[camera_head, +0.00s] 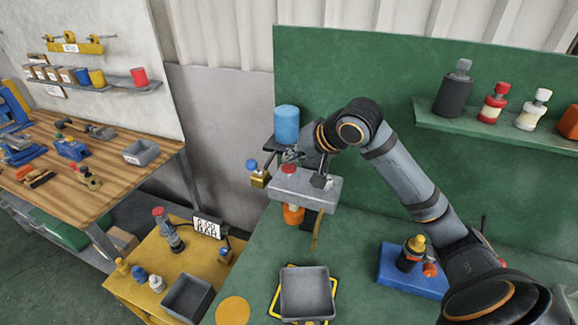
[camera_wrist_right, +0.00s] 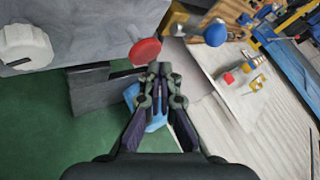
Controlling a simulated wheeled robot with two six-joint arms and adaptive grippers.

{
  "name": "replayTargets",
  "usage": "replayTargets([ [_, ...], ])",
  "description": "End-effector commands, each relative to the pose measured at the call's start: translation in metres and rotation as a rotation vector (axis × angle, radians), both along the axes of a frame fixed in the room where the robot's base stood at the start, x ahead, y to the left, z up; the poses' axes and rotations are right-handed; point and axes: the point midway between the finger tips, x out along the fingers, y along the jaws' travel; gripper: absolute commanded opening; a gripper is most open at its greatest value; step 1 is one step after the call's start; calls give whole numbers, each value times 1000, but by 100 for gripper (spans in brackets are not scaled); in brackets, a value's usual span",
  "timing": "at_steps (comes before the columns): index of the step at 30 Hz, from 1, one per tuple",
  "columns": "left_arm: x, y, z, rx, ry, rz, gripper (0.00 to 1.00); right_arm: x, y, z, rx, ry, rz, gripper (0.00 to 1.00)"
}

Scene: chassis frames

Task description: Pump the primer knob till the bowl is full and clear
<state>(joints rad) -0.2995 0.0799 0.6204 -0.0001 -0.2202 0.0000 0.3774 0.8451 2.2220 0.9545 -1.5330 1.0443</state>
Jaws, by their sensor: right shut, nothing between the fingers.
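A grey block-shaped filter head (camera_head: 312,184) juts from the green panel, with a red knob (camera_head: 289,169) on top. An orange bowl (camera_head: 293,214) hangs below it; its fill level and clarity cannot be told. My right gripper (camera_head: 293,156) is shut and empty above the head, near the red knob. In the right wrist view the gripper's closed tips (camera_wrist_right: 160,69) are just beside the red knob (camera_wrist_right: 145,52); contact cannot be told. A ribbed white knob (camera_wrist_right: 25,46) also shows there. Which knob is the primer is not marked. My left gripper is out of view.
A blue cylinder (camera_head: 286,124) stands behind the head, and a blue-knobbed brass valve (camera_head: 256,174) is at its left. A grey tray (camera_head: 306,292) lies below on the green bench. A yellow cart (camera_head: 140,291) stands left.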

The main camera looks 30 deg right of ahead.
Motion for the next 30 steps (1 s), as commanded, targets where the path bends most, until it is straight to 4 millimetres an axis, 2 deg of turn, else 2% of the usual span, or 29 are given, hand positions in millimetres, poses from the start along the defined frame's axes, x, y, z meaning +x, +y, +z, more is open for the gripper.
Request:
replayTargets([
  [30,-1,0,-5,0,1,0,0,0,0,-10,0,1,0,0],
])
